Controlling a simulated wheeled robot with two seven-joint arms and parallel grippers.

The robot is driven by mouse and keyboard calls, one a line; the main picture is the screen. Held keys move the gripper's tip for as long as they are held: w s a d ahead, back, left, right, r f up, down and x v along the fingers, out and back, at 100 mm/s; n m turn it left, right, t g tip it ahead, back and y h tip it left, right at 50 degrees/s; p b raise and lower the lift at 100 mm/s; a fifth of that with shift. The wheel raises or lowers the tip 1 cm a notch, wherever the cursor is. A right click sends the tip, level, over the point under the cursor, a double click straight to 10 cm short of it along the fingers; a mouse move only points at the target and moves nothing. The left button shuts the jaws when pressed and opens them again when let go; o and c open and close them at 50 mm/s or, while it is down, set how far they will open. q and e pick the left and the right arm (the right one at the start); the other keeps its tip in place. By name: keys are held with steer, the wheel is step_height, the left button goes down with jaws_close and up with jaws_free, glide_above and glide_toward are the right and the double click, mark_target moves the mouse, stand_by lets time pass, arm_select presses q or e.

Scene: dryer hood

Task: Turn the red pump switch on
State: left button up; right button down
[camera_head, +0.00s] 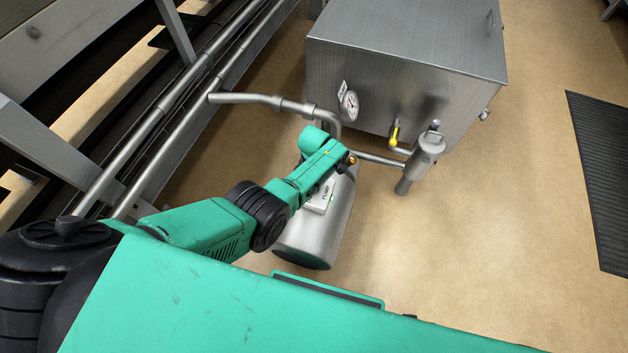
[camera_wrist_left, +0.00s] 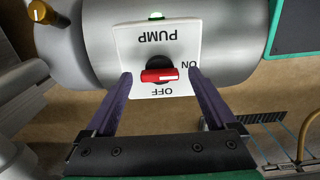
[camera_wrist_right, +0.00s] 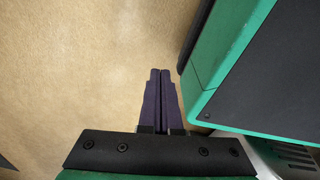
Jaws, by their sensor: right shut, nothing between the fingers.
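The red pump switch (camera_wrist_left: 160,75) is a small red handle on a white plate (camera_wrist_left: 150,40) marked PUMP, ON and OFF, upside down in the left wrist view. The handle lies level, its pale-marked end toward ON. A green light (camera_wrist_left: 156,16) glows at the plate's edge. My left gripper (camera_wrist_left: 161,77) is open, with one finger on each side of the switch and clear of the handle. In the head view the left arm partly covers the plate (camera_head: 321,201). My right gripper (camera_wrist_right: 160,72) is shut and empty, over bare floor.
The plate sits on a metal pump cylinder (camera_head: 302,235). A steel tank (camera_head: 400,75) with a gauge (camera_head: 349,103) and a yellow-handled valve (camera_head: 394,137) stands behind. Pipes (camera_head: 245,98) run at the left. Open floor (camera_head: 490,220) lies right; a dark mat (camera_head: 604,170) is at far right.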

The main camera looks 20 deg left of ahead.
arm_select(q)
steer(key=shift+r, duration=0.1)
step_height(320, 180, up, 3)
steer(key=shift+r+p, duration=0.1)
steer(key=shift+p, duration=1.15)
step_height(320, 180, up, 11)
steer(key=p, duration=0.5)
arm_select(e)
steer(key=s+r, duration=0.4)
steer(key=r, duration=0.2)
steer(key=shift+d, duration=0.4)
arm_select(q)
steer(key=shift+r, duration=0.1)
arm_select(e)
steer(key=shift+s, duration=0.1)
